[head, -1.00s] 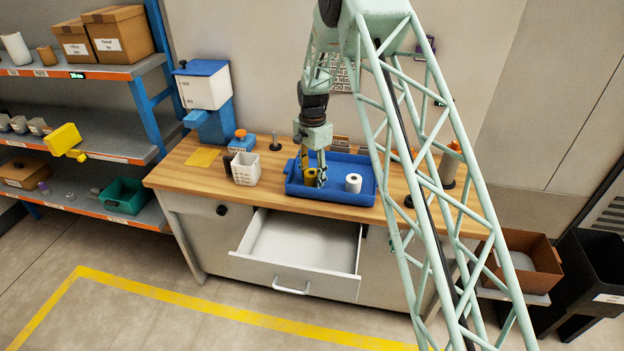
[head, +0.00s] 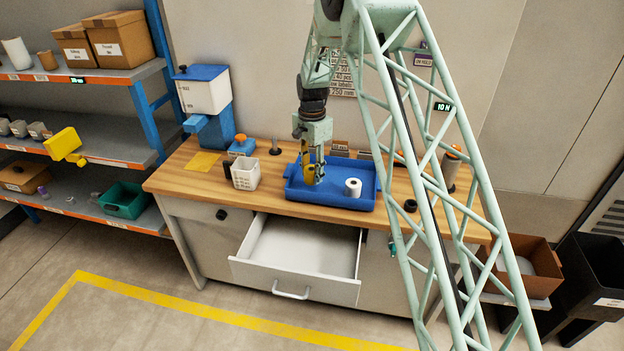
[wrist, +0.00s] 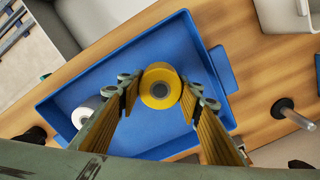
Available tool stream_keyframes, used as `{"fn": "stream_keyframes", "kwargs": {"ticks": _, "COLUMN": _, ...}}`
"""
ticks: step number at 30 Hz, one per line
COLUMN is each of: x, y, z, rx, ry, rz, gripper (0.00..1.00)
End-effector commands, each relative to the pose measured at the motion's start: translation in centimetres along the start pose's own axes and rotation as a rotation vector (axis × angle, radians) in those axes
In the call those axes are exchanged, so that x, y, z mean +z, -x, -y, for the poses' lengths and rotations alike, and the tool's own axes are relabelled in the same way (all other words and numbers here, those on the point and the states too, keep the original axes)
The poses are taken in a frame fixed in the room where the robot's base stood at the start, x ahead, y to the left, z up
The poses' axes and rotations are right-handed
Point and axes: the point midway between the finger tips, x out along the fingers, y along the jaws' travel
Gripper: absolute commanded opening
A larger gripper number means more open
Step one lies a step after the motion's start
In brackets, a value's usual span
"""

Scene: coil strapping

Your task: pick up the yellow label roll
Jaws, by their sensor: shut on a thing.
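The yellow label roll (wrist: 160,87) sits between the two fingertips of my gripper (wrist: 159,92) in the wrist view, with a finger against each side. My gripper is shut on it. In the head view my gripper (head: 315,175) is over the left part of the blue tray (head: 340,198), and the yellow roll (head: 309,172) is partly hidden by the fingers. The roll appears slightly above the tray floor. A white roll (head: 353,187) stands in the tray to the right; it also shows in the wrist view (wrist: 84,115).
A dark post (head: 275,146) stands behind. The drawer (head: 295,262) below is open. A blue-and-white dispenser (head: 206,105) stands at the back left.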

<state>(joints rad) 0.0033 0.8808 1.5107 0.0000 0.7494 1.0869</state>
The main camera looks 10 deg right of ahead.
Motion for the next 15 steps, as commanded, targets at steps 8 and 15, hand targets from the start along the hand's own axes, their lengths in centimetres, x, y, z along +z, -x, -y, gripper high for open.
{"fn": "stream_keyframes", "kwargs": {"ticks": 8, "x": 0.0, "y": 4.0, "z": 0.0, "rx": 0.0, "ry": 0.0, "rz": 0.0, "gripper": 0.21}}
{"fn": "stream_keyframes", "kwargs": {"ticks": 15, "x": 0.0, "y": 5.9, "z": 0.0, "rx": 0.0, "ry": 0.0, "rz": 0.0, "gripper": 0.21}}
